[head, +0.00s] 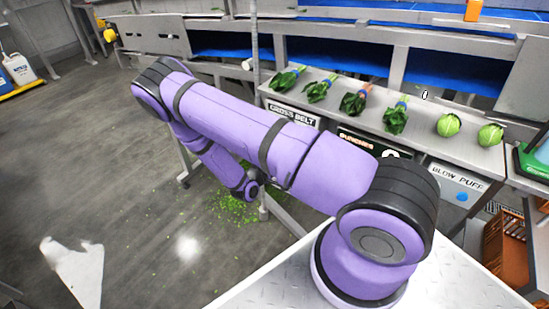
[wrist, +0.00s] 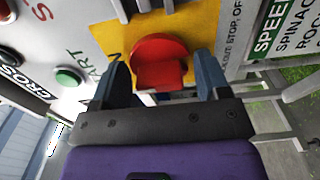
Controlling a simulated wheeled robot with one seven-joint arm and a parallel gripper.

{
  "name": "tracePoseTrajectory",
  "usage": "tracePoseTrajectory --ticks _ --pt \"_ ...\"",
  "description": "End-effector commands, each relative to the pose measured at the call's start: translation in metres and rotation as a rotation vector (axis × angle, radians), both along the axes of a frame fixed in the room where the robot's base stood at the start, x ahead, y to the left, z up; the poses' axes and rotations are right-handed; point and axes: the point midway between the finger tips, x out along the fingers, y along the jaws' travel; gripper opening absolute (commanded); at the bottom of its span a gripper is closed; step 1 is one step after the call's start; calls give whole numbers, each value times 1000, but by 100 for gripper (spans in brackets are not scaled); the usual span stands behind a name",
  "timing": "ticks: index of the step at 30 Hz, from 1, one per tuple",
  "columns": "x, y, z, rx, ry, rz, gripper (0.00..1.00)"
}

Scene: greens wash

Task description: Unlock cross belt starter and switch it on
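In the wrist view a red rotary handle (wrist: 160,62) sits on a yellow plate (wrist: 108,38) on the light panel of the starter. My gripper (wrist: 162,88) is open, with one dark finger on each side of the red handle and small gaps visible. A green button (wrist: 69,77) with lettering ending in "ART" is left of the plate. A sign starting "CROS" (wrist: 28,88) is at the left edge. I cannot make out a lock. In the head view a "CROSS BELT" label (head: 293,115) is on the bench front; my purple arm hides the gripper.
Bunched greens (head: 317,90) and round green heads (head: 449,125) lie on the steel bench (head: 425,120). Leaf scraps litter the floor. A "SPEED" sign (wrist: 275,30) is right in the wrist view.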

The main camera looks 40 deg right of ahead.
Motion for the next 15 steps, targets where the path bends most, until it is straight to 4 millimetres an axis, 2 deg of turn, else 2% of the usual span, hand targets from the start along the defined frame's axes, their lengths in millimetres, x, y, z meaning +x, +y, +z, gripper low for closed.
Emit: tracePoseTrajectory --ticks 5,15 --pt "-3 11 0 1 1 3 69" --pt "-24 68 0 0 -1 4 69"
